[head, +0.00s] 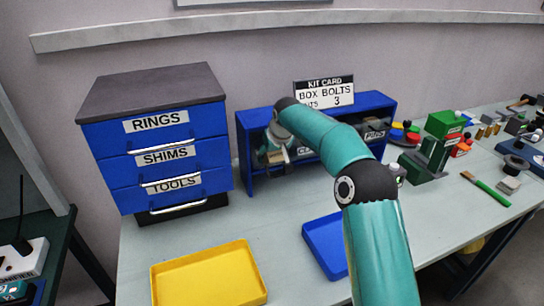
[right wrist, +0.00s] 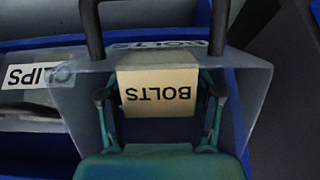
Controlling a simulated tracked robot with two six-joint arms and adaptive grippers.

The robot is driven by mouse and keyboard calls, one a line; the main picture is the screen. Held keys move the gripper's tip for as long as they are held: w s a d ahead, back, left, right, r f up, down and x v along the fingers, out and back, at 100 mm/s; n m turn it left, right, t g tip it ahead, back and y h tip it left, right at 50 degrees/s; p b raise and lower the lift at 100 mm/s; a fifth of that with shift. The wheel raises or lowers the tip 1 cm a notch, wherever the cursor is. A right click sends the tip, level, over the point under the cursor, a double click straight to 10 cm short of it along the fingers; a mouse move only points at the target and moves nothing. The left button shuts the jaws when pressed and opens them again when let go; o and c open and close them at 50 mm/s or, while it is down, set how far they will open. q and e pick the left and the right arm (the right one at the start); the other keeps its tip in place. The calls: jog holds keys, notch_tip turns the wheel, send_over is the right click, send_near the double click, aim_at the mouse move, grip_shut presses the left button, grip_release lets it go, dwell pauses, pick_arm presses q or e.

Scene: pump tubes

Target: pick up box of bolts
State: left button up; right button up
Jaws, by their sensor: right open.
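The shelf unit (head: 245,140) is blue and stands at the back of the table. My right gripper (head: 277,153) reaches into its left part, with a small cream box (head: 279,157) showing at it. In the right wrist view, the cream box labelled BOLTS (right wrist: 158,90) appears upside down inside a clear bin (right wrist: 75,100). The fingers of my open right gripper lie on either side of the box; I cannot tell whether they touch it. My left gripper is out of view.
A bin labelled CLIPS (right wrist: 38,76) is beside the bolts bin. A drawer cabinet (head: 155,140) stands left of the shelf. A yellow tray (head: 210,275) and a blue tray (head: 325,245) lie in front. A kit card (head: 324,92) stands above the shelf. Tools and parts crowd the right.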

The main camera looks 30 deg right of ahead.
jog(key=shift+w+f, duration=0.3)
jog(key=shift+f, duration=0.2)
jog(key=c, duration=0.9)
jog(key=shift+r, duration=0.15)
jog(key=shift+c, duration=0.2)
